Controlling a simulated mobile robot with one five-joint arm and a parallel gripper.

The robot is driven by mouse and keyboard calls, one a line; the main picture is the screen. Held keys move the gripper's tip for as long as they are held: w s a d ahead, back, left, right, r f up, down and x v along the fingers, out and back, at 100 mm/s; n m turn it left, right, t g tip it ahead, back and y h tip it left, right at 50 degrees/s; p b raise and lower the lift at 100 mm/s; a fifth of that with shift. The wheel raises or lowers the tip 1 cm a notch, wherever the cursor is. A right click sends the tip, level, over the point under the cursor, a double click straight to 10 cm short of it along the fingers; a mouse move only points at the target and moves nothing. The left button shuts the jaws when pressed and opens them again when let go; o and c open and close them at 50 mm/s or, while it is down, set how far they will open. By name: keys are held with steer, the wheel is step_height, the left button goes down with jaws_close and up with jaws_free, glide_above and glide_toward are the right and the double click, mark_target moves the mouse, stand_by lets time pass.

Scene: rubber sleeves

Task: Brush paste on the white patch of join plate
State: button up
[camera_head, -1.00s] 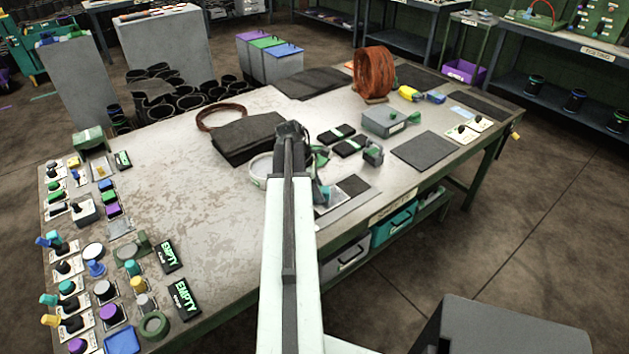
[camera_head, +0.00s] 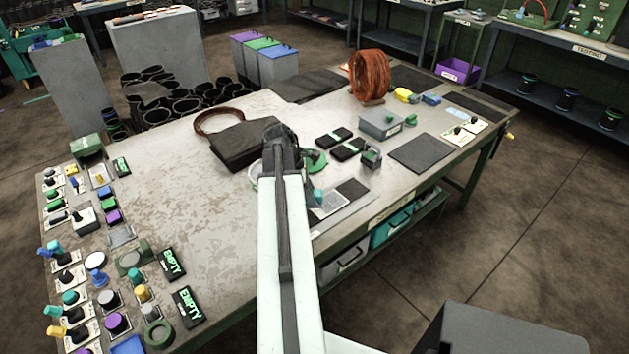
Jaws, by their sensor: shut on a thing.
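My white arm reaches up the middle of the view, and its dark end, my gripper (camera_head: 281,148), is over the bench near the black folded mat. My arm hides the fingertips and most of what they are shut on, so I cannot name it for sure. Just right of it is a grey plate (camera_head: 345,206) with a pale patch (camera_head: 327,203) and a dark patch (camera_head: 353,189), which looks like the join plate. A small teal piece (camera_head: 316,195) shows at the pale patch's left edge; I cannot tell if it touches. No paste can be made out.
A round green thing (camera_head: 314,160) sits close right of my gripper. A grey box (camera_head: 380,123), black blocks (camera_head: 348,149) and an orange roll (camera_head: 369,76) stand farther right. The bench's left middle is clear.

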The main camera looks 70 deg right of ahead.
mark_target(317, 192)
steer(key=shift+r+p, duration=2.15)
steer(key=shift+r, duration=0.4)
